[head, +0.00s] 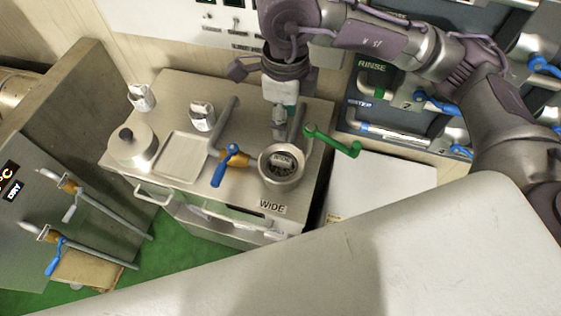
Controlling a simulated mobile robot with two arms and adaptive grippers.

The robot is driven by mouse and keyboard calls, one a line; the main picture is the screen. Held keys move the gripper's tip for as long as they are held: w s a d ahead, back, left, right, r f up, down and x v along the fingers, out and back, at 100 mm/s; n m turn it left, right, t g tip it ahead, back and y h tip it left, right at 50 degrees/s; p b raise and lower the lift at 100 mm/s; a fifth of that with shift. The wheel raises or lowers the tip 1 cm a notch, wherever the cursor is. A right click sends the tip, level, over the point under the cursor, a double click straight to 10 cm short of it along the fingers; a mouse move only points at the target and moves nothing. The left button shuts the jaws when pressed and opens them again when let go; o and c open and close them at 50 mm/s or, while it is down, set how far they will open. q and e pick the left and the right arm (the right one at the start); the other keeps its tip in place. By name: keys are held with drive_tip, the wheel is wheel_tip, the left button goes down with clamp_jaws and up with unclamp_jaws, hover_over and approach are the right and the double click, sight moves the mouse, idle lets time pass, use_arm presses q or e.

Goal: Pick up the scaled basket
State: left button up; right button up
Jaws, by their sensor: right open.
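A round metal vessel (267,173) stands on the steel cart top labelled WIDE. A dark basket-like insert (283,170) with a small grey labelled piece sits inside its rim; I take this for the scaled basket, but its details are too small to be sure. My right gripper (279,132) points down just behind and above the vessel, apart from it as far as I can see. It is open, with nothing visible between its fingers. My left gripper is not in view.
A blue-handled valve pipe (219,166) stands left of the vessel and a green-handled one (334,142) right of it. A lidded pot (132,146), a shallow tray (181,157) and metal holders (202,116) occupy the cart's left side. RINSE and WATER panels stand behind right.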

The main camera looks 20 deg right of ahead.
drive_tip(key=p, duration=0.1)
hover_over(282, 158)
drive_tip(key=f, duration=0.7)
drive_tip(key=shift+d+f, duration=0.2)
drive_tip(key=shift+f, duration=0.15)
drive_tip(key=f+p, duration=0.2)
drive_tip(key=f, duration=0.2)
drive_tip(key=shift+a+p, duration=0.2)
drive_tip(key=shift+p, duration=0.2)
drive_tip(key=shift+f, duration=0.65)
clamp_jaws()
